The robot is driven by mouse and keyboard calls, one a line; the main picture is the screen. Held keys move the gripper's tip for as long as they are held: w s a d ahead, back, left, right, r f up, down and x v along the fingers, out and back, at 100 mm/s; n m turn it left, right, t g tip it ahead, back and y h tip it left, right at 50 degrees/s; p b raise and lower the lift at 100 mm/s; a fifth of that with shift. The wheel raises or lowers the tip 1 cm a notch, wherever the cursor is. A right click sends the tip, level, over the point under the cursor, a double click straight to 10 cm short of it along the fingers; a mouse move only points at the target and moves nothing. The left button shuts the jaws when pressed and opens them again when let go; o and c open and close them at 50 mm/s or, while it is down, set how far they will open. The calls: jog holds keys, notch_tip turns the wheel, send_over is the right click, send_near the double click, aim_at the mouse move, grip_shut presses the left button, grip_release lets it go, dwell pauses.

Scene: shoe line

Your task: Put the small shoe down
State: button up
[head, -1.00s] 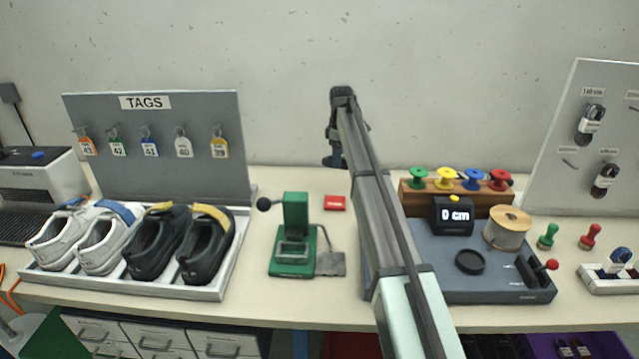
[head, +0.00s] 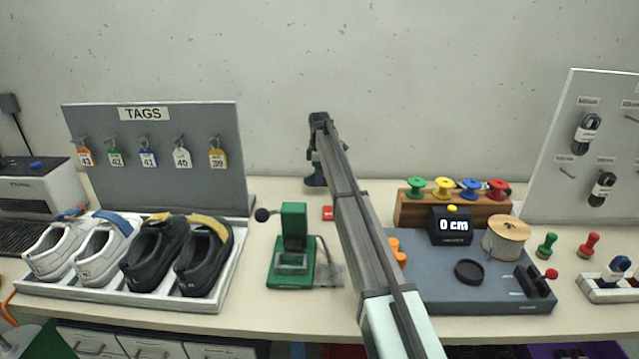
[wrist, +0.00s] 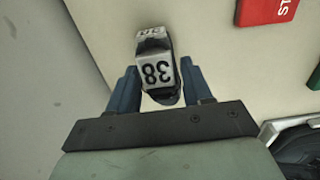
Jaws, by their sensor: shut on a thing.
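My gripper (head: 315,184) is at the back of the bench, between the tag board and the spool rack, with its fingers pointing down. In the wrist view my gripper (wrist: 163,85) is shut on the small shoe (wrist: 163,98), a dark piece with a white face marked 38. Its far end carries another small white label. Pale bench top shows beyond it. I cannot tell whether the shoe touches the bench. In the head view I cannot make it out from the fingers.
The grey tag board (head: 160,190) stands left of my gripper, with the tray of shoes (head: 120,297) in front. A green press (head: 293,250) and a red block (head: 328,213) are close by. The grey machine base (head: 430,280) is right of my arm.

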jog(key=shift+f, duration=1.6)
jog(key=shift+f, duration=0.15)
jog(key=o, duration=1)
jog(key=shift+o, duration=0.2)
notch_tip(320, 180, up, 12)
jog(key=shift+r, duration=0.15)
